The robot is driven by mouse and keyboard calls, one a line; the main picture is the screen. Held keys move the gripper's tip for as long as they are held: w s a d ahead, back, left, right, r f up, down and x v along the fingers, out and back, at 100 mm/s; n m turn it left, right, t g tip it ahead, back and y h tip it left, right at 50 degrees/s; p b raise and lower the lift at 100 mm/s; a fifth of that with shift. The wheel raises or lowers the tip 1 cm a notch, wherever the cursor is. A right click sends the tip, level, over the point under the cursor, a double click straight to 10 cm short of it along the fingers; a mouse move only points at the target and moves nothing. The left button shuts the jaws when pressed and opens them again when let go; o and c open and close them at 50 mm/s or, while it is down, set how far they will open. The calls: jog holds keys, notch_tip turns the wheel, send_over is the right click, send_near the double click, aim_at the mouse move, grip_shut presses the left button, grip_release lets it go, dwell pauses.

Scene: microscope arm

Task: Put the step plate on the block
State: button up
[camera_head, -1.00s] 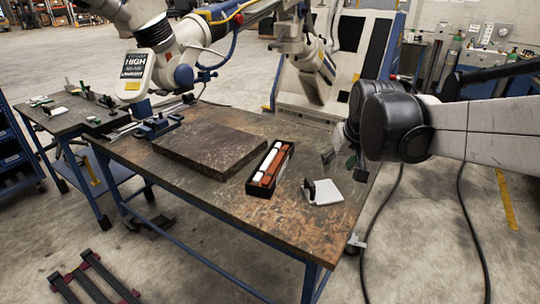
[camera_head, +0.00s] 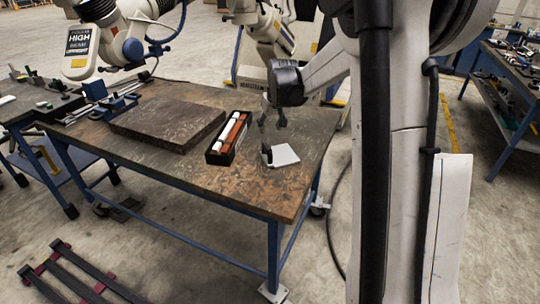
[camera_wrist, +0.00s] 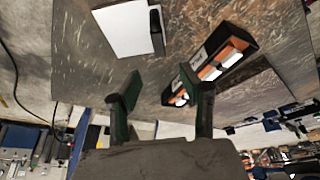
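The step plate, a white flat plate with a black upright piece at its left edge (camera_head: 286,155), lies on the table right of the black box. In the wrist view it shows at the top (camera_wrist: 123,28). The block, a thick, low, dark brown slab (camera_head: 168,120), lies flat left of the box; part of it shows at the right of the wrist view (camera_wrist: 250,88). My gripper (camera_head: 272,118) is above the table just beyond the plate. In the wrist view its two dark green fingers are wide apart, with nothing between them (camera_wrist: 163,98).
A black box (camera_head: 217,158) with white and orange-brown rods stands between slab and plate. The table (camera_head: 225,190) is clear in front of them. A microscope-like arm (camera_head: 95,45) overhangs the back left, near a blue clamp (camera_head: 112,106). A second bench (camera_head: 515,75) stands far right.

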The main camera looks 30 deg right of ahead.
aim_at(267, 146)
jog(key=x, duration=0.8)
jog(key=shift+s+b+x, duration=0.15)
jog(key=shift+x, duration=1.2)
jog(key=shift+s+b+x, duration=0.1)
jog(key=shift+b+x, duration=0.05)
jog(key=shift+x, duration=1.2)
jog(key=shift+d, duration=0.1)
jog(key=shift+c, duration=0.3)
grip_shut()
